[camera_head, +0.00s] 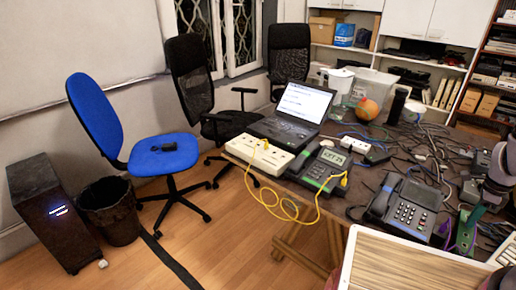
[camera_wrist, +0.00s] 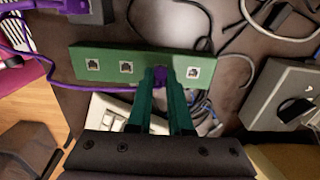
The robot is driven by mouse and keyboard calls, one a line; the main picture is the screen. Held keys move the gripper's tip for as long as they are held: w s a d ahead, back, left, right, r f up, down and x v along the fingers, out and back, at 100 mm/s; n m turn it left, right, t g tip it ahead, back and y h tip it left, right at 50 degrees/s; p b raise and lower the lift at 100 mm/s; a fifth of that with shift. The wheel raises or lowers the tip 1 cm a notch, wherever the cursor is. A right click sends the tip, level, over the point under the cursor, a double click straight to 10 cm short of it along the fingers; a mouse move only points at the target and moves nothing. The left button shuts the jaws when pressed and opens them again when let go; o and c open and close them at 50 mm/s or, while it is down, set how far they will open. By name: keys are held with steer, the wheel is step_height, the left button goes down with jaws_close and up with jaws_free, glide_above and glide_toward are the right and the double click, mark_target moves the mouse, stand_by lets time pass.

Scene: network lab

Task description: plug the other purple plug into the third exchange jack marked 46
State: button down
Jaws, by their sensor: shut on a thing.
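In the wrist view a green panel (camera_wrist: 230,72) carries a row of small square jacks. Two jacks show left of my gripper, the left one (camera_wrist: 93,65) and the one beside it (camera_wrist: 126,67); another jack (camera_wrist: 193,72) shows to the right. My gripper (camera_wrist: 162,82) has its two teal fingers closed around a purple plug (camera_wrist: 160,74), at the panel's face between the second and the rightmost visible jack. The fingers hide the spot behind it. I cannot tell whether the plug is seated. The number marks are not readable.
A purple cable (camera_wrist: 52,86) runs along the left in the wrist view. A grey box (camera_wrist: 285,95) stands right of the panel. In the head view a dark desk phone (camera_head: 405,208), a phone with a lit display (camera_head: 322,167) and a laptop (camera_head: 297,110) crowd the table among loose cables.

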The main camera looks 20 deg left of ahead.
steer(key=shift+r, duration=0.2)
steer(key=shift+r, duration=1.95)
steer(key=c, duration=1.4)
jaws_free()
jaws_close()
